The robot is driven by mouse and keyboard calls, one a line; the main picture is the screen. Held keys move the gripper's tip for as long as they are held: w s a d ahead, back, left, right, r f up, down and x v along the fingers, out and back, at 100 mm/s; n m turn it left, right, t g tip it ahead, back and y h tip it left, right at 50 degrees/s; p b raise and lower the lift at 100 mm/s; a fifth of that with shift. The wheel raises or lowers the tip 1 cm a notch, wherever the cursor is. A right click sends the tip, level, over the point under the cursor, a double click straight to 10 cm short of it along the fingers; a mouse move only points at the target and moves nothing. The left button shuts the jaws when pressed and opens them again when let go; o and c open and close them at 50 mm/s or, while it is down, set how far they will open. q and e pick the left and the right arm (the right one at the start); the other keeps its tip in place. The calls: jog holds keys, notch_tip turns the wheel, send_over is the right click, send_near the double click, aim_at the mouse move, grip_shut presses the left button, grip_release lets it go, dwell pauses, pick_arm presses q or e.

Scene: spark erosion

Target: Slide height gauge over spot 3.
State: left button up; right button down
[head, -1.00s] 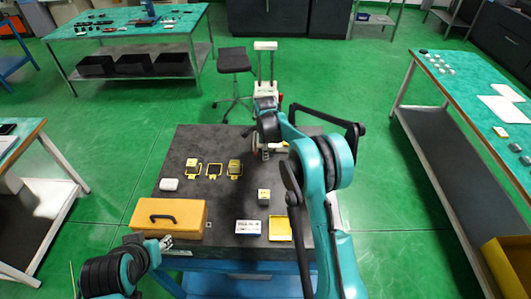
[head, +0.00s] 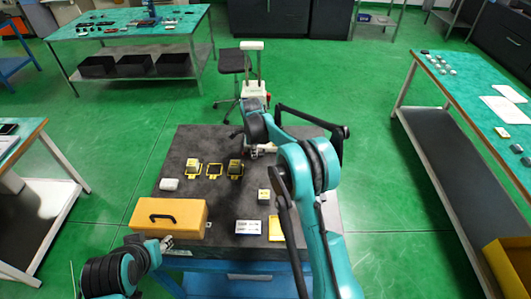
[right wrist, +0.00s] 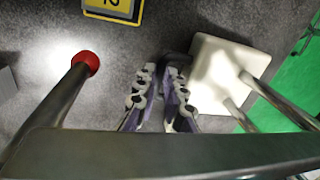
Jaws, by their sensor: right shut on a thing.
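The height gauge (head: 254,88) stands at the far edge of the dark table, with a white top block, two upright rods and a white body. In the right wrist view its pale base (right wrist: 222,72) and metal rods show beside the fingers. My right gripper (right wrist: 157,98) is shut on a part of the gauge, low over the table; the held part is mostly hidden. Yellow-framed spots lie to the left: the middle frame (head: 214,170) is empty, the left (head: 193,168) and right (head: 235,168) hold blocks. My left gripper (head: 167,243) is by the orange case; its opening is unclear.
The orange case (head: 168,218) sits at the table's front left. A small block (head: 264,196), a white-blue box (head: 248,227) and a yellow tray (head: 275,228) stand at the front right. A red ball on a dark rod (right wrist: 86,63) is near the right fingers.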

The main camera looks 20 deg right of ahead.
jog(key=a, duration=0.2)
jog(key=w+a, duration=0.1)
jog(key=a, duration=0.1)
jog(key=shift+w, duration=0.1)
jog(key=shift+d, duration=0.1)
jog(key=c, duration=1.6)
grip_release()
jog(key=r, duration=0.4)
jog(key=s+r, duration=0.1)
jog(key=r, duration=0.3)
jog(key=s+r, duration=0.1)
jog(key=r, duration=0.2)
jog(key=shift+a+r, duration=0.2)
jog(key=shift+r, duration=0.2)
